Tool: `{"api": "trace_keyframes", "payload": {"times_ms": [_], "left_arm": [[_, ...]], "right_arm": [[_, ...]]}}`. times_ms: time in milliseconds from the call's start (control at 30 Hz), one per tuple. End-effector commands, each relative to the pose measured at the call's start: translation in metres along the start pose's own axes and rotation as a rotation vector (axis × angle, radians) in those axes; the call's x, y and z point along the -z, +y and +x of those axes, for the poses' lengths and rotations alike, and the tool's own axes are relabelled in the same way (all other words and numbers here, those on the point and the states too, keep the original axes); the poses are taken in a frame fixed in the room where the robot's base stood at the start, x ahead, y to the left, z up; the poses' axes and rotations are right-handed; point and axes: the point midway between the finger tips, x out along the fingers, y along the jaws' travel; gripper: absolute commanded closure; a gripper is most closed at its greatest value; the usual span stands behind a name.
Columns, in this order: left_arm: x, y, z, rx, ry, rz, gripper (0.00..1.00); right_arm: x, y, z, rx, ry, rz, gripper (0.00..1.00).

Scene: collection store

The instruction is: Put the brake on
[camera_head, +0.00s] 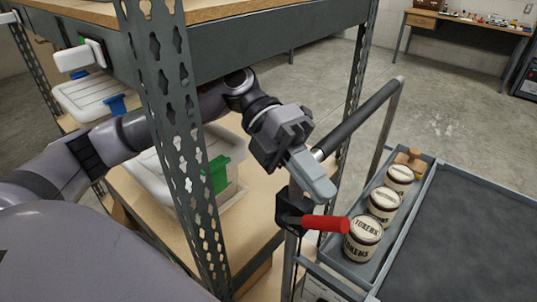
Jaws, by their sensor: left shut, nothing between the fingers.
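The brake lever is a red handle (326,223) on a black bracket (290,207) fixed to the cart's upright. It sticks out to the right, about level in the picture. My left gripper (322,188) is shut and empty. Its fingers point down and to the right, just above the red lever in the picture. I cannot tell whether they touch it. The grey cart (465,235) stands at the right with a black push bar (358,120) behind the gripper. My right gripper is not in view.
A shelf post (170,110) stands in front of my left arm. White boxes (90,95) sit on the shelves. Three labelled tins (363,240) and a wooden object (411,157) stand in the cart's side tray. Floor (440,110) beyond is clear; a workbench (465,22) stands far back.

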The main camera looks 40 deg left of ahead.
Motion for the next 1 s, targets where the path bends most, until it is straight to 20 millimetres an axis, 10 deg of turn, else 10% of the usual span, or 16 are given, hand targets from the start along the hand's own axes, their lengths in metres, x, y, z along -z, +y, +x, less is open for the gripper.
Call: {"api": "trace_keyframes", "payload": {"times_ms": [367, 1000], "left_arm": [[0.000, 0.000, -0.002, 0.000, -0.001, -0.001, 1.00], [0.000, 0.000, -0.072, 0.001, 0.000, 0.001, 1.00]], "right_arm": [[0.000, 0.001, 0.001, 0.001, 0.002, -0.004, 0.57], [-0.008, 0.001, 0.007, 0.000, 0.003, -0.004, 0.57]]}}
